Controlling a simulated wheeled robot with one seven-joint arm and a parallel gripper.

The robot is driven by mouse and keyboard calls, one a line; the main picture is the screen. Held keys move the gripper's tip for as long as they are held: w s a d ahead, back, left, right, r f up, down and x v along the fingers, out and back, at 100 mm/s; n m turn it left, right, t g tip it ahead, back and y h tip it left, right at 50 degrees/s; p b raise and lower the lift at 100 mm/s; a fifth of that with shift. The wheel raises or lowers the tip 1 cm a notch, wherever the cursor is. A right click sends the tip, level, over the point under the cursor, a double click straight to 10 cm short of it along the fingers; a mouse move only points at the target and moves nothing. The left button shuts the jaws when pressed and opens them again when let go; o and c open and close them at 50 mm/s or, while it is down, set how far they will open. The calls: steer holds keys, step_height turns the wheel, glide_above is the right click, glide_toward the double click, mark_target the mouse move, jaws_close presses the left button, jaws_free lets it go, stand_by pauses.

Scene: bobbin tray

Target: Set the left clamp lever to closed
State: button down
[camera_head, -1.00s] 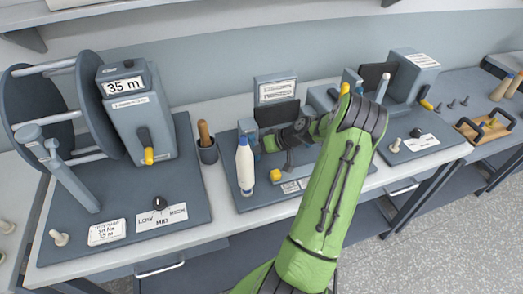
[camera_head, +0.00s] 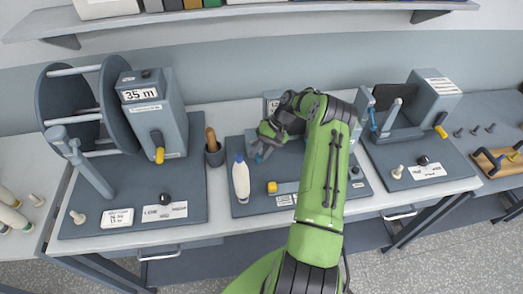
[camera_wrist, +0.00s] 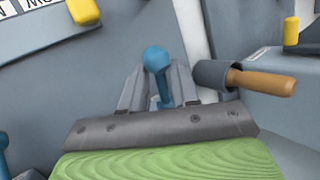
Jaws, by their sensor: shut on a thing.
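A lever with a round blue knob (camera_wrist: 157,60) stands between the two grey fingers of my gripper (camera_wrist: 159,90) in the wrist view. The fingers are shut on it, and the knob shows above them. A second blue-knobbed lever (camera_wrist: 3,142) is cut off at the left edge there, apart from my gripper. In the head view my gripper (camera_head: 262,148) is over the back of the middle base plate (camera_head: 250,204), and my arm covers much of that fixture. Only a little blue of the held lever shows below the gripper, so its angle is hard to tell.
A grey cup with a wooden-handled tool (camera_head: 213,147) is further left. A yellow knob (camera_head: 272,187) is in front. The winder (camera_head: 157,115) stands left and another station (camera_head: 433,95) right.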

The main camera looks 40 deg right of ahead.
steer(key=shift+w+d+r+m+g+y, duration=0.1)
steer(key=shift+w+r+m+g+y, duration=0.25)
steer(key=shift+g, duration=0.35)
steer(key=shift+s, duration=0.1)
steer(key=c, duration=0.9)
jaws_free()
steer(key=shift+o, duration=0.2)
step_height(320, 180, up, 10)
steer(key=shift+b, duration=0.3)
